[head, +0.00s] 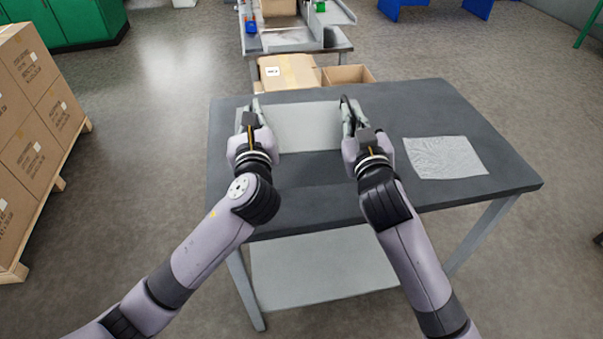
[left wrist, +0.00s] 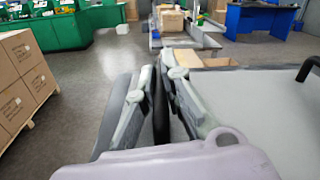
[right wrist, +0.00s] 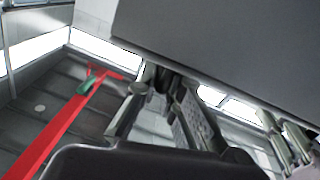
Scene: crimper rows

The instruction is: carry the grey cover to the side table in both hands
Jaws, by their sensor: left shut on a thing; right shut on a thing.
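The grey cover (head: 308,128) is a flat light-grey panel over the left part of a dark-topped table (head: 440,105). It also shows at the right of the left wrist view (left wrist: 255,100), with a black handle (left wrist: 308,68) at its far side. My left gripper (head: 253,107) is shut on the cover's left side, at a black handle (left wrist: 160,105). My right gripper (head: 348,104) is shut on the cover's right side; its fingers hide most of the handle there. The cover looks level. I cannot tell whether it touches the tabletop.
A wrinkled translucent sheet (head: 445,157) lies on the table's right part. Cardboard boxes (head: 290,72) stand behind the table, before another workbench (head: 295,38). Stacked cartons (head: 35,120) on a pallet stand at the left. Floor is clear between pallet and table.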

